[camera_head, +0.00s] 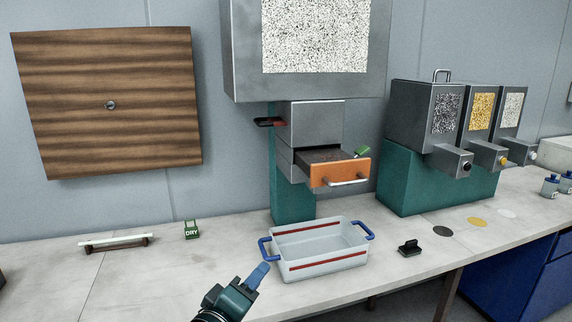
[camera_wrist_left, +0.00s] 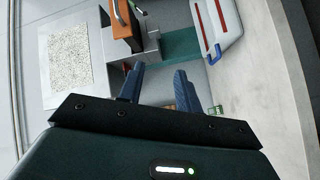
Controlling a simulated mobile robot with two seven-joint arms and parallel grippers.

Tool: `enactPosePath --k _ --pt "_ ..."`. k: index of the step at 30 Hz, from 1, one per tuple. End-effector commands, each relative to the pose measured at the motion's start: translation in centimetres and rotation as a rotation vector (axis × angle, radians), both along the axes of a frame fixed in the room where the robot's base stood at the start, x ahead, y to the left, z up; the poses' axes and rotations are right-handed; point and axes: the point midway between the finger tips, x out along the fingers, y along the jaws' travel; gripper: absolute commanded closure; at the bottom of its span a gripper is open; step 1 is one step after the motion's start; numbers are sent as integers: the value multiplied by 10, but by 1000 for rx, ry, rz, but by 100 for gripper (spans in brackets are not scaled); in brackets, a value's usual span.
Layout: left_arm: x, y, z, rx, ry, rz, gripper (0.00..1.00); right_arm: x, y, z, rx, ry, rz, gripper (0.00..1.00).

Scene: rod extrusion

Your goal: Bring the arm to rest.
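My left gripper (camera_head: 261,272) is at the bottom centre of the head view, in front of and to the left of the clear bin. In the left wrist view its two blue fingers (camera_wrist_left: 159,70) stand apart with nothing between them. My right gripper is in neither view.
The clear bin (camera_head: 325,266) with blue handles and red stripes looks empty on the counter (camera_head: 140,285), below the machine's open orange-fronted drawer (camera_head: 340,173). A small black item (camera_head: 409,248) lies to its right. A green DRY block (camera_head: 192,230) and a white-topped bar (camera_head: 118,242) lie at left. Dispensers (camera_head: 425,115) stand at right.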

Motion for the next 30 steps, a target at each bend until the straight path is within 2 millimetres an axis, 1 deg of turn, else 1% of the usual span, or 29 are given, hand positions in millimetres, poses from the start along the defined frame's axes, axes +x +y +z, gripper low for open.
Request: enactPosePath --k 1,3,10,12,14,17,20,21,23,24,26,27,30 --pt "2 15 -9 53 -1 11 66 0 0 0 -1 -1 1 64" --pt "4 34 -18 115 0 23 66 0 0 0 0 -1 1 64" --pt "8 95 -39 310 0 63 66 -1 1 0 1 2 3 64" --pt "-4 96 -62 380 16 49 66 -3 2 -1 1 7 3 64" --pt "-14 101 -79 452 21 37 66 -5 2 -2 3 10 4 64" --pt "-32 109 -108 579 31 12 66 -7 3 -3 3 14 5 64" --pt "-56 119 -140 722 40 -29 66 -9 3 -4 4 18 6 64" --pt "-67 124 -154 785 43 -50 66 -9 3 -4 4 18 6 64" --pt "-86 132 -175 887 49 -89 66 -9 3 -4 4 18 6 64" --pt "-100 137 -188 956 50 -118 66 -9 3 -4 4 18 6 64" --pt "-121 144 -207 1054 49 -165 66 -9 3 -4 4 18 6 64" --pt "-134 149 -217 1118 48 -197 66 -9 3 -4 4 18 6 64" --pt "-165 160 -240 1253 40 -277 66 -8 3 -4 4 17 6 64"
